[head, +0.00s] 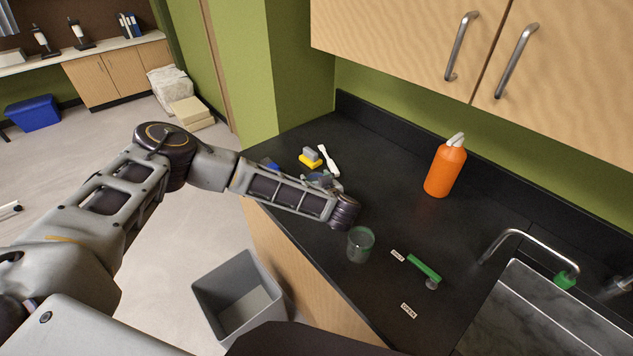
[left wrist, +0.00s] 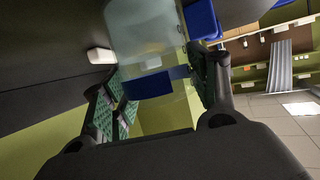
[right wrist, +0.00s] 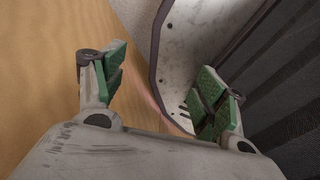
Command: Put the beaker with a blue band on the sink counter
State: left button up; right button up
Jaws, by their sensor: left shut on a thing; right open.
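The beaker with a blue band (left wrist: 142,38) is clear, and its blue band crosses between the green pads of my left gripper (left wrist: 155,88), which is shut on it. In the head view my left forearm reaches over the black sink counter (head: 390,185). It mostly hides the gripper and beaker there, near the counter's left edge; I cannot tell whether the beaker touches the counter. A second beaker, with a green band (head: 360,245), stands on the counter nearer the front edge. My right gripper (right wrist: 162,90) is open and empty, out of the head view.
On the counter are an orange bottle (head: 446,168), a yellow-grey block (head: 311,158), a white brush (head: 328,160), a green-handled tool (head: 424,268) and small labels. The sink (head: 540,315) is at right. A grey bin (head: 238,295) stands on the floor. Cabinets (head: 560,75) hang above.

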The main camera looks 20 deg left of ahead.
pick_arm(q)
jog(key=o, duration=1.1)
jog(key=shift+f, duration=0.1)
jog(key=b+v, duration=0.1)
jog(key=v, duration=1.1)
jog(key=shift+b, duration=0.4)
